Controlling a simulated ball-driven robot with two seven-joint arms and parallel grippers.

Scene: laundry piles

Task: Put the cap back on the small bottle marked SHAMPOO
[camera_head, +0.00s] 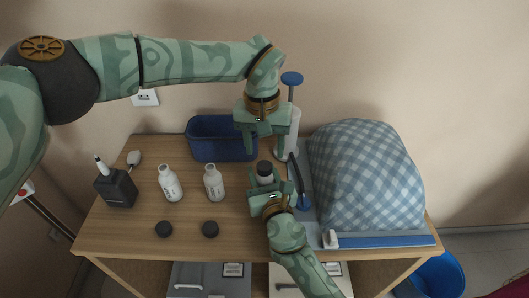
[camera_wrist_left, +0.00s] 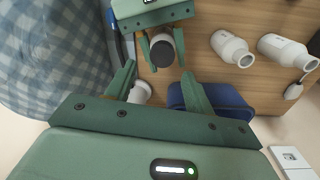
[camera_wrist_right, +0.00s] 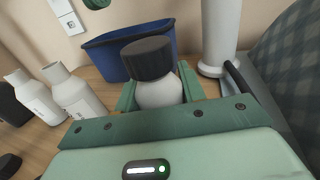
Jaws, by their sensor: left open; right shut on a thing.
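My right gripper (camera_head: 265,184) is shut on a white bottle (camera_wrist_right: 160,93), held upright. A black cap (camera_wrist_right: 148,58) sits on top of this bottle; whether it is screwed tight cannot be told, and no label shows. My left gripper (camera_head: 264,137) is open and empty, pointing down behind and above the held bottle, apart from the cap. Two white bottles without caps, a left one (camera_head: 170,183) and a right one (camera_head: 214,182), stand on the table; their labels are too small to read. A left black cap (camera_head: 163,229) and a right black cap (camera_head: 210,229) lie in front of them.
A blue bin (camera_head: 222,147) stands at the back. A dark box with a white-tipped stick (camera_head: 116,187) is at the left. A checked cloth bundle (camera_head: 368,175) on a board fills the right, beside a tall white cylinder (camera_head: 291,130). The front left of the wooden table (camera_head: 130,230) is clear.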

